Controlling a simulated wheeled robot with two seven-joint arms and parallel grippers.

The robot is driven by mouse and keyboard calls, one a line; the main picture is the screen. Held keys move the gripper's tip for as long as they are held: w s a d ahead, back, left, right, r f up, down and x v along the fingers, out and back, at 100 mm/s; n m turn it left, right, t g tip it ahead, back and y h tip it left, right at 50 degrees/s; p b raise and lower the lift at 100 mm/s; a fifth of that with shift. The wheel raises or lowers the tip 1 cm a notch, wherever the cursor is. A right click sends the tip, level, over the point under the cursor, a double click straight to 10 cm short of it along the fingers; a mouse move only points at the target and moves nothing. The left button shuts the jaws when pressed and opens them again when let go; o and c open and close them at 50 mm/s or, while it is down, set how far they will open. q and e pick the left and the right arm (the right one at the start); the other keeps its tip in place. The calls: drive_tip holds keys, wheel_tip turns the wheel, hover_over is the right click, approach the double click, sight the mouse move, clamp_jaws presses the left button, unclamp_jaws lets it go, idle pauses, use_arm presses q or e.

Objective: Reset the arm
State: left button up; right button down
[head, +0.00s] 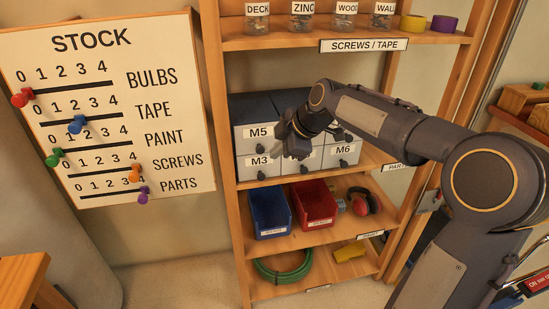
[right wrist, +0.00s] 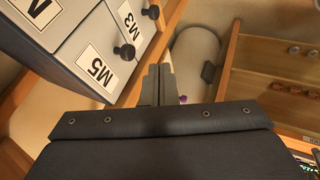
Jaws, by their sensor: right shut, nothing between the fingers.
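My right arm (head: 385,125) reaches in from the right across the front of the shelf unit. My right gripper (head: 291,143) is in front of the grey drawer cabinet (head: 258,112), near the M5 and M3 drawers, and hides part of the drawer fronts. In the right wrist view the fingers (right wrist: 156,85) are together with nothing between them, and the M5 and M3 drawers with dark knobs are at the upper left. I cannot tell whether the gripper touches the cabinet. My left gripper is not in view.
The wooden shelf unit (head: 240,232) holds jars and tape rolls above, a blue bin (head: 270,212), a red bin (head: 314,204) and red earmuffs below, and a green hose (head: 283,268) at the bottom. A STOCK board (head: 100,100) with coloured pegs hangs at left.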

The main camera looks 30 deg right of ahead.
drive_tip(key=v, duration=0.6)
drive_tip(key=s+a+f+m+p, duration=0.15)
drive_tip(key=s+a+m, duration=0.25)
drive_tip(key=s+m, duration=0.55)
drive_tip(key=s+a+f+m, duration=0.2)
drive_tip(key=s+f, duration=0.3)
drive_tip(key=s, duration=0.3)
drive_tip(key=s+a+f+m, duration=0.3)
drive_tip(key=s+f+m, duration=0.2)
drive_tip(key=s, duration=0.4)
drive_tip(key=shift+s+a+f+g, duration=0.25)
drive_tip(key=shift+a+g, duration=0.1)
drive_tip(key=shift+g, duration=0.05)
drive_tip(key=shift+s+d, duration=0.1)
